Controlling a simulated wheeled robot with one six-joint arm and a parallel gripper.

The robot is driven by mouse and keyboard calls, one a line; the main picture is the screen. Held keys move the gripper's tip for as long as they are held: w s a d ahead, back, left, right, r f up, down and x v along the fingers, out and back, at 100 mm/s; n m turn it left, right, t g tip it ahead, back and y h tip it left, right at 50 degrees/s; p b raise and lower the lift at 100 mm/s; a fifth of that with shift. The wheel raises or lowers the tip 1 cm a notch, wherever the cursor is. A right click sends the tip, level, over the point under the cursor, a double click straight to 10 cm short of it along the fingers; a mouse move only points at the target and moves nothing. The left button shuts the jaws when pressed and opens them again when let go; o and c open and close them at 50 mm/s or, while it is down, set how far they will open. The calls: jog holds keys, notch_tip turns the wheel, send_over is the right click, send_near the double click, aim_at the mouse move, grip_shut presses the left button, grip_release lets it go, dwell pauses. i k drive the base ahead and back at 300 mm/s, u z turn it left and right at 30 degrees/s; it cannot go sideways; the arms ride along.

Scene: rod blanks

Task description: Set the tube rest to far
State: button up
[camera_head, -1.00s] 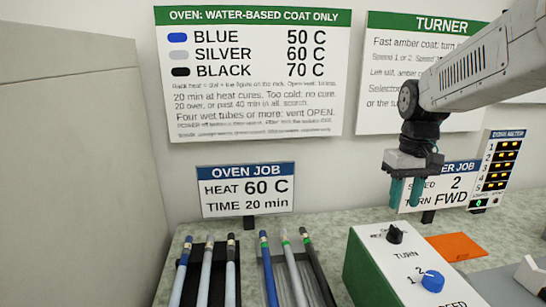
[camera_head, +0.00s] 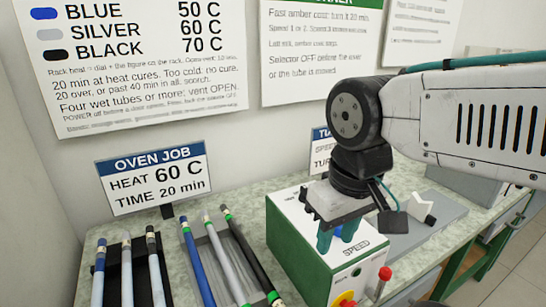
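A white angled piece (camera_head: 422,210) stands on a grey plate (camera_head: 400,236) right of the green and white turner box (camera_head: 300,232). It may be the tube rest, but I see no label or near/far mark on it. My gripper (camera_head: 336,236) points down over the box top, left of and apart from the white piece. Its two teal fingers stand a little apart, by the SPEED label. A bit of blue shows between them, probably the speed knob. I cannot tell whether the fingers touch it. My arm's wrist hides the selector area and part of the plate.
A red-knobbed lever (camera_head: 385,273) and a yellow-red control (camera_head: 347,299) are at the box's front.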

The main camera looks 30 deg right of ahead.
aim_at(417, 208)
jog(key=k, duration=0.5)
jog(key=u, duration=0.65)
jog(key=i, duration=0.35)
jog(key=z, duration=2.15)
